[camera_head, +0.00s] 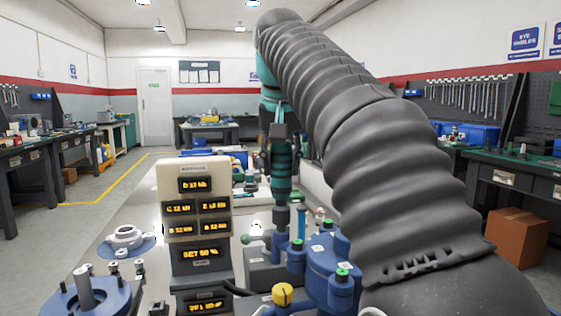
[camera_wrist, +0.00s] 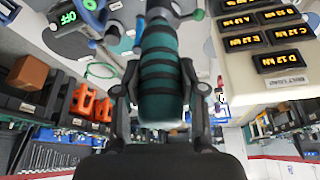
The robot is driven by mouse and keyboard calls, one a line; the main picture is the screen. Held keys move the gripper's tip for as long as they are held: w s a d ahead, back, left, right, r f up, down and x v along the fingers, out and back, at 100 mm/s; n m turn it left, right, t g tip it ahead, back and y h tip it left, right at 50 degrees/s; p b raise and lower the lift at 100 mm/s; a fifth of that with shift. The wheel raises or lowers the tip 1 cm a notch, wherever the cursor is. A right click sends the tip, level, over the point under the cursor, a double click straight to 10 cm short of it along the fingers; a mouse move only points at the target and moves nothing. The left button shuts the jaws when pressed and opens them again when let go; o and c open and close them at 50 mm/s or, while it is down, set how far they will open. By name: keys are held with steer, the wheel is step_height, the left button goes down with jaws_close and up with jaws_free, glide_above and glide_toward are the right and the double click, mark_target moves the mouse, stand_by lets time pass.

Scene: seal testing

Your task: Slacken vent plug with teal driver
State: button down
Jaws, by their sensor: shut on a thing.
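The teal driver (camera_head: 281,168), banded with black, stands upright in my gripper (camera_head: 278,132) in the head view. In the wrist view, my gripper (camera_wrist: 160,80) is shut around the handle of the driver (camera_wrist: 161,50), one finger on each side. The driver's lower end points down at a dark cylindrical part (camera_head: 281,217) beside the blue housing (camera_head: 328,262). I cannot tell whether its tip touches anything. The vent plug is not clearly made out; the driver or the fittings may hide it.
A cream display unit (camera_head: 197,185) with orange readouts stands close left of the driver. Green-capped ports (camera_head: 342,272) and a yellow knob (camera_head: 283,293) crowd the front. A white flanged part (camera_head: 127,236) sits on a blue mat at left. The table's back holds more items.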

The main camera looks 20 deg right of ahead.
steer(key=shift+f+b, duration=0.45)
steer(key=shift+f, duration=0.2)
stand_by(1.2)
steer(key=shift+r+p, duration=0.15)
steer(key=shift+p, duration=0.2)
stand_by(0.8)
